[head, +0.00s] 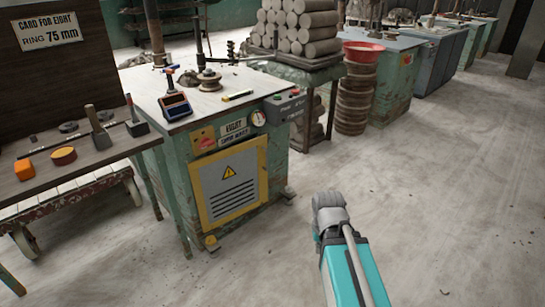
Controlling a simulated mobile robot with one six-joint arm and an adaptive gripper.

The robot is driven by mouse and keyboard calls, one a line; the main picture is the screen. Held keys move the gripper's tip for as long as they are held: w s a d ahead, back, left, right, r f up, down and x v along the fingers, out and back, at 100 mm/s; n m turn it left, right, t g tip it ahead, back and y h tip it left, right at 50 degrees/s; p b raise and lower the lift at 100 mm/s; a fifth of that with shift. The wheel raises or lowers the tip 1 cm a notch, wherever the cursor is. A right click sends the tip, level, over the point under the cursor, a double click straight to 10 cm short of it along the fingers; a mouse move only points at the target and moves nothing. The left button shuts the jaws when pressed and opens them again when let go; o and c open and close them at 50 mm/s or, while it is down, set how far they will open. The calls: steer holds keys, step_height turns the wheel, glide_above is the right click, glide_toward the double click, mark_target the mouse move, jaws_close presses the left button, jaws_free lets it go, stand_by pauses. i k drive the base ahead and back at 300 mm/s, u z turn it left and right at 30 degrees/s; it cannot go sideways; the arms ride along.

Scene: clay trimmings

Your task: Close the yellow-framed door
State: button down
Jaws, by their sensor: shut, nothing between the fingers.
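The yellow-framed door (246,203) is on the front of a worn green cabinet. Its grey panel carries a warning triangle and dark vent slots. The door looks nearly flush with the cabinet front; I cannot tell whether a small gap is left at its edge. My arm, teal with a grey rounded end, rises from the bottom of the head view, to the right of the door and apart from it in the picture. No gripper fingers show.
The cabinet top (205,105) holds a dark blue device (175,107) and small tools. A wooden bench (85,158) stands at left. A rack with stacked clay rolls (300,30) and a red bowl (363,51) are behind. The concrete floor (450,180) at right is clear.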

mark_target(227, 183)
steer(key=u, duration=0.7)
steer(key=i, duration=0.7)
steer(key=z, duration=0.5)
